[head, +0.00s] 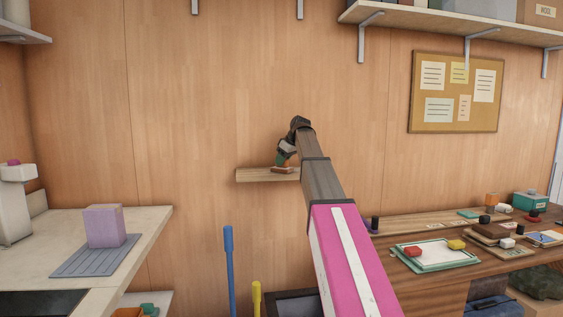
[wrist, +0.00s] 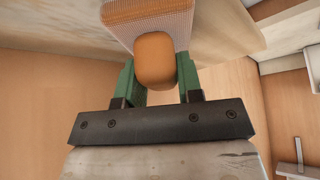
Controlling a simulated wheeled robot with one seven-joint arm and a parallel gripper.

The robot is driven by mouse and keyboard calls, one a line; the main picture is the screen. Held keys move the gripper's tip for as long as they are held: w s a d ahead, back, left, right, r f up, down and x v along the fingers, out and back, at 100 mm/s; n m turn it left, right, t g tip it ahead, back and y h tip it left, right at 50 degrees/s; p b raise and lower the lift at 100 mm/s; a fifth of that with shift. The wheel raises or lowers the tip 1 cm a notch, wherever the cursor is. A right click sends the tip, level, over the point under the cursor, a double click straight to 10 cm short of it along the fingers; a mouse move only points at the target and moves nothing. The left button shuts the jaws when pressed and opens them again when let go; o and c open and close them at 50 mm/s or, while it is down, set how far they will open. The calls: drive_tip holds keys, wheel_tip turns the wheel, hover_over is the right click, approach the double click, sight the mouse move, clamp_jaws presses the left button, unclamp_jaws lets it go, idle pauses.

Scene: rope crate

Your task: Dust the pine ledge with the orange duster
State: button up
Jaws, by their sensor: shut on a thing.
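The pine ledge (head: 255,174) is a short pale wooden shelf on the wall, left of my arm in the head view. My gripper (head: 283,158) is over the ledge, pointing down. In the wrist view its two green fingers are shut on the orange duster (wrist: 155,62), one on each side of its rounded orange body. A paler, finely meshed part of the duster (wrist: 146,12) extends beyond the fingers. In the head view a small brown-orange piece of it (head: 281,170) shows at the ledge top. I cannot tell whether it touches the ledge. My arm hides the ledge's right end.
A counter with a purple block (head: 104,226) on a grey mat stands at left. A blue pole (head: 229,270) and a yellow pole (head: 256,298) stand below the ledge. A cluttered wooden bench (head: 385,222) is at right. The wall around the ledge is clear.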

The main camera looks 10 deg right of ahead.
drive_tip(key=shift+f, duration=0.15)
drive_tip(key=shift+a, duration=1.2)
drive_tip(key=shift+d+r, duration=0.25)
drive_tip(key=shift+d, duration=1)
drive_tip(key=shift+s+a+f, duration=0.15)
drive_tip(key=shift+s+a, duration=0.45)
drive_tip(key=shift+s, duration=0.15)
